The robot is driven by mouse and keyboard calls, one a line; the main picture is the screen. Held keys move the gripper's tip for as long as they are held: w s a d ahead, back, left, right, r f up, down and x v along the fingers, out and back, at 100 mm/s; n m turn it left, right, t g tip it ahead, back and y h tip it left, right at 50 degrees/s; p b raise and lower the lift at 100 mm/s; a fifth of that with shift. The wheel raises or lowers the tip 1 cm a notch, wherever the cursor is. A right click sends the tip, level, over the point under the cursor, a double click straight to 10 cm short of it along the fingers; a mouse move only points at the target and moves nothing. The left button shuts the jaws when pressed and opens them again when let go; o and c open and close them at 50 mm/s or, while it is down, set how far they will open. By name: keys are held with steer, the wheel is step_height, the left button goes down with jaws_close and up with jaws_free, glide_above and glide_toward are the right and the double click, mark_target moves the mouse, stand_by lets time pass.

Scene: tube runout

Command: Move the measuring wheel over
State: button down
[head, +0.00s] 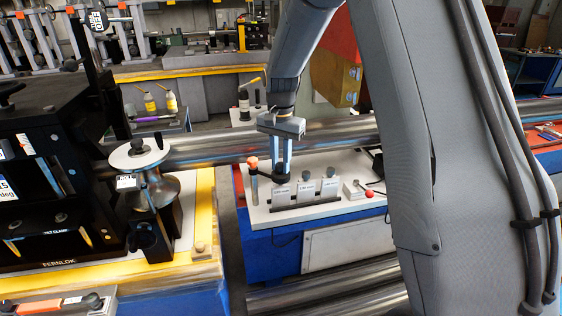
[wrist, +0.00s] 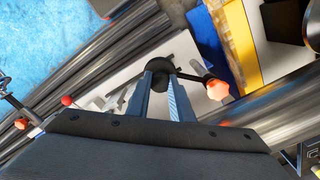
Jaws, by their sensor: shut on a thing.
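My gripper (head: 283,174) is low over the white-topped bench, its two blue fingers pointing down. In the wrist view my gripper (wrist: 163,78) is shut on a dark round part (wrist: 162,66) between its fingertips. A black arm (head: 264,173) runs sideways from there to an orange knob (head: 252,162). The orange knob also shows in the wrist view (wrist: 217,90). I cannot clearly tell which piece is the measuring wheel; the gripped dark part may belong to it. Its lower side is hidden by my fingers and the labelled blocks.
White labelled blocks (head: 305,188) stand close by the gripper. A red-knobbed lever (head: 358,190) is to their right. A long steel tube (head: 225,148) runs behind. A metal roller (head: 160,190) on a black stand is at left. The bench's front right is clear.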

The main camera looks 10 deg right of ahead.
steer(key=shift+w, duration=0.1)
steer(key=c, duration=1.6)
jaws_free()
steer(key=shift+o, duration=0.2)
steer(key=shift+r, duration=0.15)
step_height(320, 180, up, 8)
steer(key=shift+f+b, duration=0.2)
steer(key=shift+b, duration=0.9)
steer(key=s+d+f+n, duration=0.1)
steer(key=s+f+n, duration=0.3)
steer(key=s, duration=0.8)
steer(key=s+d+f+n+t, duration=0.1)
steer(key=s+f+n, duration=0.3)
steer(key=s, duration=0.9)
steer(key=shift+s+d+f, duration=0.15)
steer(key=shift+s+f, duration=0.05)
steer(key=shift+f, duration=0.4)
